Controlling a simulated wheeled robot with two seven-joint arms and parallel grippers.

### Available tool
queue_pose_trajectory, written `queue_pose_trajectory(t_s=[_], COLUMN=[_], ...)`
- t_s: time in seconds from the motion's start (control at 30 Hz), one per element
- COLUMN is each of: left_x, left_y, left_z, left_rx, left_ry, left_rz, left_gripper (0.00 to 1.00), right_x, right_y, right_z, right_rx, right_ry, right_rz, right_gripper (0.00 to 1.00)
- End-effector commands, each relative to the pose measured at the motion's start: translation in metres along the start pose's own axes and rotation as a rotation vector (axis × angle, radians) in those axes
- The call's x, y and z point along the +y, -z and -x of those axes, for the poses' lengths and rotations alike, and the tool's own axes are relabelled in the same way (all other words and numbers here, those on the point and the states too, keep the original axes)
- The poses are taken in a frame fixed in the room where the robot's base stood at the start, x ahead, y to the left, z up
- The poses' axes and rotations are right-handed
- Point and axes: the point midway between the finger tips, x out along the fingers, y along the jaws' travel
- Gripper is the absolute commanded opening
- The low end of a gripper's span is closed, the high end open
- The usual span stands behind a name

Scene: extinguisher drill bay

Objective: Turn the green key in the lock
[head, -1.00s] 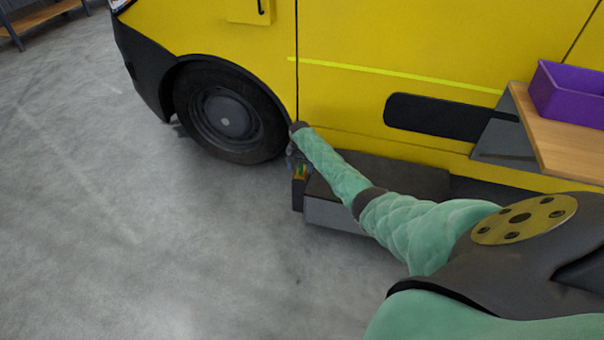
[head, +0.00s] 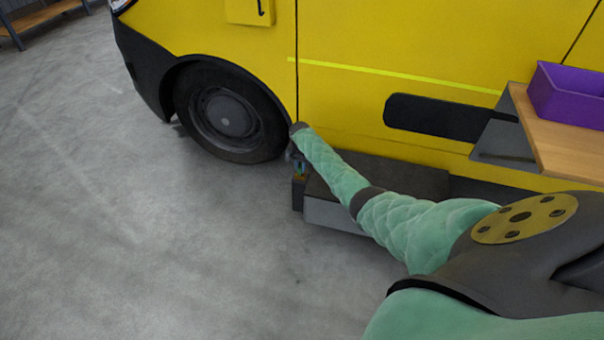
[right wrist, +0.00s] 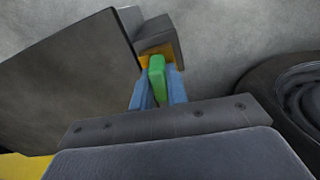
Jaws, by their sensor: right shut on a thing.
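The green key (right wrist: 157,80) shows in the right wrist view, upright between the two blue fingers of my right gripper (right wrist: 158,86). The gripper is shut on it. The key's far end is at an orange lock face (right wrist: 158,50) under a dark grey hood (right wrist: 162,36); how deep it sits there is hidden. In the head view my right gripper (head: 300,168) is small, at the left end of a low dark box beside the van, and the key is hard to make out there. My left gripper is not in view.
The low dark box (head: 340,212) stands on the floor against the yellow van (head: 350,100). The van's front wheel (head: 228,115) is just left of my gripper. A purple bin (head: 570,95) sits on a wooden shelf (head: 550,140) at right. The floor at left is clear.

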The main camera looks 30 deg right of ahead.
Motion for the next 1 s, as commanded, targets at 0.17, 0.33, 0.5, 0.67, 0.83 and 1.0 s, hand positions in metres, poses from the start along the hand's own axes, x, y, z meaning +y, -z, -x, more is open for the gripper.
queue_pose_trajectory(t_s=[0.17,0.33,0.5,0.67,0.83,1.0], left_x=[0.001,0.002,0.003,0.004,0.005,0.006], left_y=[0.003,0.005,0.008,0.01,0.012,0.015], left_z=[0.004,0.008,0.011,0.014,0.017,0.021], left_rx=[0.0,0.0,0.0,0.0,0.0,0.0], left_ry=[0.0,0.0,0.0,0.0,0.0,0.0], left_rz=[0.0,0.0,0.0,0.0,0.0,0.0], left_gripper=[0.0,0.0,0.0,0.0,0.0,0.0], right_x=[-0.001,0.0,0.0,0.0,-0.001,0.0], right_y=[0.0,0.0,0.0,0.0,0.0,0.0], right_z=[0.002,0.001,0.002,0.001,0.001,0.001], right_rx=[0.0,0.0,0.001,-0.001,0.0,0.0], right_ry=[0.001,0.001,0.0,0.0,0.001,0.001], right_rz=[-0.05,-0.103,-0.153,-0.207,-0.263,-0.326], right_gripper=[0.0,0.0,0.0,0.0,0.0,0.0])
